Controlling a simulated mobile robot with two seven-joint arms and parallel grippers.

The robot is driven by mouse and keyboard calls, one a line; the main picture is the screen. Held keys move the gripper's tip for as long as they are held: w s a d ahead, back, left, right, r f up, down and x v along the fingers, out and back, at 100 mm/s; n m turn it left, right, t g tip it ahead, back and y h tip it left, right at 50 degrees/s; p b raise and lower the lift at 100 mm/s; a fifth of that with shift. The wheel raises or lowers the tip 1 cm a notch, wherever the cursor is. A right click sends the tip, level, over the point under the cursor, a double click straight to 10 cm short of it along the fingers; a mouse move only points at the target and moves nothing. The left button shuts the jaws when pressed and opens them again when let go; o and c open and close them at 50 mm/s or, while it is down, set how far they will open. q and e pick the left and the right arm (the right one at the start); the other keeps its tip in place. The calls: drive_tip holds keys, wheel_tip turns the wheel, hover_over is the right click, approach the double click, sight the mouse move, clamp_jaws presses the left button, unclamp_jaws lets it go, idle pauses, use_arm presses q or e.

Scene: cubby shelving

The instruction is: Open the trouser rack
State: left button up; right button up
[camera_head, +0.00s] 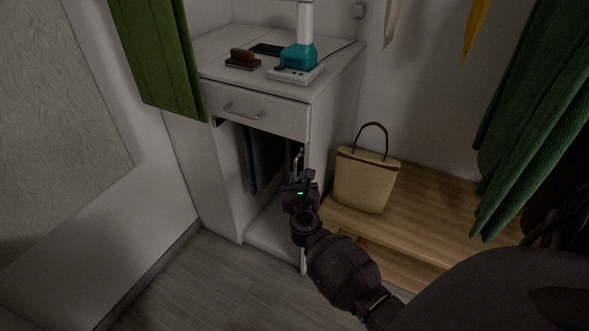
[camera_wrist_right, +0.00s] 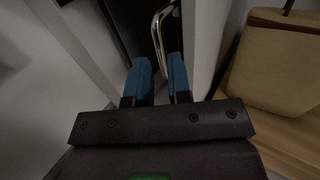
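The trouser rack sits in the open compartment under the drawer of the white cabinet, with dark trousers (camera_head: 262,160) hanging in it. Its upright metal handle (camera_head: 299,158) is at the compartment's right side and also shows in the wrist view (camera_wrist_right: 155,32). My right gripper (camera_head: 297,177) is at the compartment's front, just below the handle. In the wrist view its blue fingers (camera_wrist_right: 160,68) are apart, and the handle's lower end appears between their tips. I cannot tell whether they touch it. My left gripper is not in view.
A closed drawer (camera_head: 258,112) with a bar handle is above the compartment. A beige handbag (camera_head: 366,180) stands on the wooden bench (camera_head: 440,205) close to the right of my gripper. Green clothes (camera_head: 160,60) hang at the left. The floor (camera_head: 215,285) in front is clear.

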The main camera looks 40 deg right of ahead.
sight(296, 170)
drive_tip(key=shift+x, duration=2.4)
drive_tip(key=shift+c, duration=0.3)
clamp_jaws()
